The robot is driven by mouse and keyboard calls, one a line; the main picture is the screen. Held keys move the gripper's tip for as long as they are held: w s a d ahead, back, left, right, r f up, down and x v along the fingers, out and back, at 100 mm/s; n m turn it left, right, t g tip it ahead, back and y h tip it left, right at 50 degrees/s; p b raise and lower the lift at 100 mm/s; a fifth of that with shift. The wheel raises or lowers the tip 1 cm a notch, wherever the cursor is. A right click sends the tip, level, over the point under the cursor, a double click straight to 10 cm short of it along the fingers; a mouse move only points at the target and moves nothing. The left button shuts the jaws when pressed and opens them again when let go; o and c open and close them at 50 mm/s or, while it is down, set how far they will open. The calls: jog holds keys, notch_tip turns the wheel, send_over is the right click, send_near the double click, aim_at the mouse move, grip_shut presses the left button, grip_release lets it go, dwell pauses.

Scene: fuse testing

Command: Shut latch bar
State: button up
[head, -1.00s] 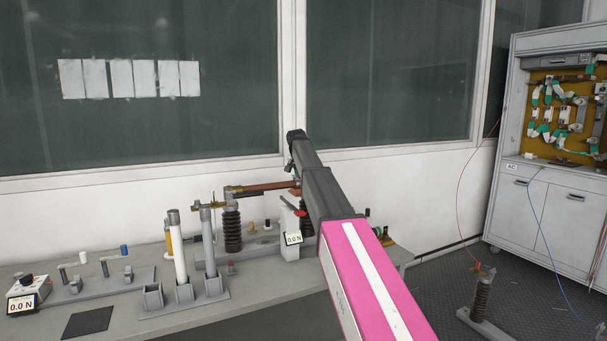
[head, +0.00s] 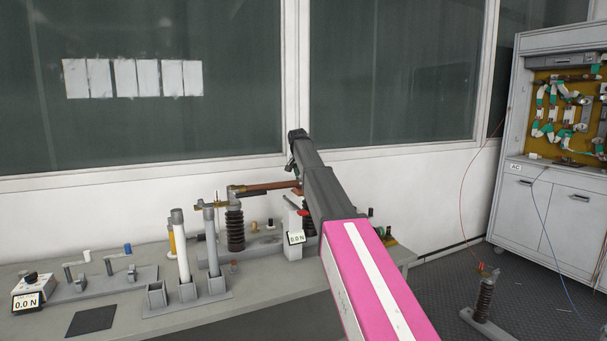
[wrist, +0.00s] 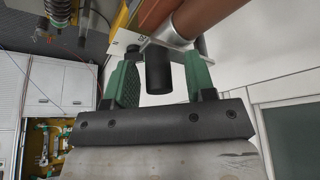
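In the wrist view, my gripper (wrist: 160,80) has two green fingers standing apart. A black cylindrical knob (wrist: 159,70) is between them, with a small gap showing on each side. The knob joins a pale metal fitting (wrist: 175,42) below a copper-brown bar (wrist: 205,18). In the head view, a copper-brown bar (head: 265,187), seemingly the latch bar, runs roughly level from a dark ribbed insulator (head: 235,230) to behind my arm.
A grey bench (head: 120,325) carries the test fixtures. A window wall is close behind. A white cabinet (head: 550,215) stands at right.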

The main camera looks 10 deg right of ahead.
jog(key=shift+r, duration=0.1)
jog(key=v, duration=1)
jog(key=shift+s+r, duration=0.15)
jog(key=shift+r, duration=0.15)
